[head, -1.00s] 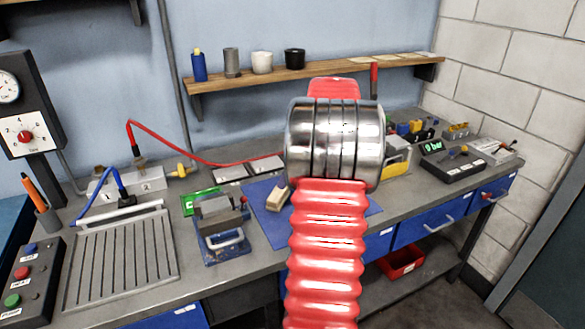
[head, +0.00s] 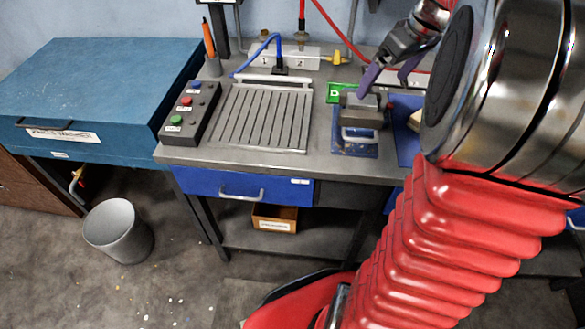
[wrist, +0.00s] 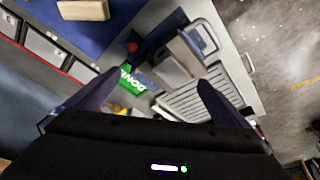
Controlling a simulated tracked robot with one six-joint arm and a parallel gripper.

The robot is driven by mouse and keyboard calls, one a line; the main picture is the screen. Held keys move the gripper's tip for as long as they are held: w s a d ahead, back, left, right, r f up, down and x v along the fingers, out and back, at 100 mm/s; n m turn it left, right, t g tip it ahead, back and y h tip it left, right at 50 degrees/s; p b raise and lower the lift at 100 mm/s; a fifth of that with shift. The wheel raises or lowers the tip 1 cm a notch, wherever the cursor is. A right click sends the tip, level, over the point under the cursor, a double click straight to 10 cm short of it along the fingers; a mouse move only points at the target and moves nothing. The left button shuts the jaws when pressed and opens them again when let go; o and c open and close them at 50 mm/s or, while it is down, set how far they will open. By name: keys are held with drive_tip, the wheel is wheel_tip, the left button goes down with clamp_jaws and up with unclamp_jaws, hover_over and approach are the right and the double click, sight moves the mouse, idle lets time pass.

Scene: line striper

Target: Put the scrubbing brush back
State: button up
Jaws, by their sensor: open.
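A tan block, which may be the scrubbing brush, lies on the blue mat (head: 404,140). In the head view only its left end (head: 414,121) shows beside my arm. It also shows at the top left of the wrist view (wrist: 84,10); I cannot make out bristles. My gripper (head: 388,79) is open and empty, with its purple fingers pointing down above the bench near the grey and blue vise (head: 360,118). In the wrist view the vise (wrist: 172,62) and a green sign (wrist: 132,80) lie beyond the open fingers (wrist: 157,90).
A slatted metal tray (head: 262,116) and a control box with coloured buttons (head: 190,112) are on the bench. A blue chest (head: 95,95) stands at the left, with a grey bin (head: 118,232) on the floor before it. A cardboard box (head: 274,218) sits on the lower shelf.

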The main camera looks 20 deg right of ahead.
drive_tip(key=s+a+f, duration=0.1)
drive_tip(key=s+a, duration=0.3)
drive_tip(key=a, duration=0.6)
drive_tip(key=s+a+f+m+t, duration=0.1)
drive_tip(key=s+a, duration=0.4)
drive_tip(key=a, duration=0.5)
drive_tip(key=s+a+f, duration=0.1)
drive_tip(key=s+a, duration=0.4)
drive_tip(key=a, duration=0.5)
drive_tip(key=shift+m+t, duration=0.4)
